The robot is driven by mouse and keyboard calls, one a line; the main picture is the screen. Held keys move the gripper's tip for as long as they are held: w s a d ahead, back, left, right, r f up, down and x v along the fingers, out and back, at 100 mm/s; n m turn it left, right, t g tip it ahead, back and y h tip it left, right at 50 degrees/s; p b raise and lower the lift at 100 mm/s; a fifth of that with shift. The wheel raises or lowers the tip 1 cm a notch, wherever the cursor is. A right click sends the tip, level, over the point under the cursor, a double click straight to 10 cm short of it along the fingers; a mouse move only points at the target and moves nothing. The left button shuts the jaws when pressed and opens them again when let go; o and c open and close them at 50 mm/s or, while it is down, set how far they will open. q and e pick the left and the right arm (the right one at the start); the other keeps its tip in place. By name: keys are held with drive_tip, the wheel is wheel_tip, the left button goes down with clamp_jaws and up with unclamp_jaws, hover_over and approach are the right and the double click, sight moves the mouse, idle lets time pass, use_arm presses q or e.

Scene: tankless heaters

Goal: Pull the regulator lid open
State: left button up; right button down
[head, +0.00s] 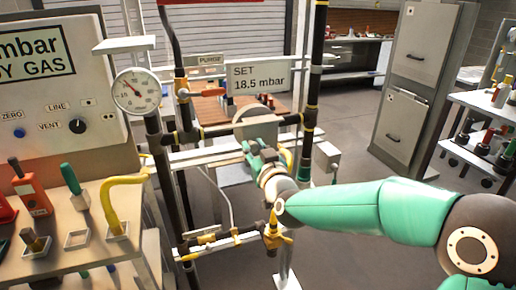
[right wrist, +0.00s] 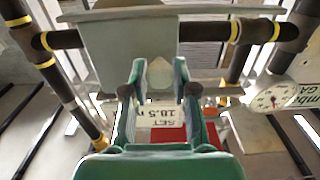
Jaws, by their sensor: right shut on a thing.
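The regulator (head: 257,124) shows in the head view as a pale grey rounded body on the dark pipework, partly hidden behind my right gripper (head: 262,152). In the right wrist view a flat grey panel, which looks like the regulator lid (right wrist: 105,60), lies across the upper middle. A pale grey tab (right wrist: 160,74) on it sits between the green fingertips of the right gripper (right wrist: 158,78), which is shut on it. How far the lid stands open is hard to tell. My left gripper is not in view.
A sign reading SET 18.5 mbar (head: 259,78) is behind the regulator. A gauge (head: 136,91) is on the left of the pipe frame. Yellow-handled valve pipework (head: 215,240) runs below. A tool bench (head: 95,235) fills the left, and a grey cabinet (head: 418,85) stands behind right.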

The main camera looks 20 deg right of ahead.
drive_tip(key=a, duration=0.8)
drive_tip(key=shift+s, duration=0.15)
drive_tip(key=shift+a, duration=0.1)
drive_tip(key=c, duration=0.9)
unclamp_jaws()
drive_tip(key=s, duration=1.2)
drive_tip(key=shift+d, duration=0.2)
drive_tip(key=shift+d, duration=0.1)
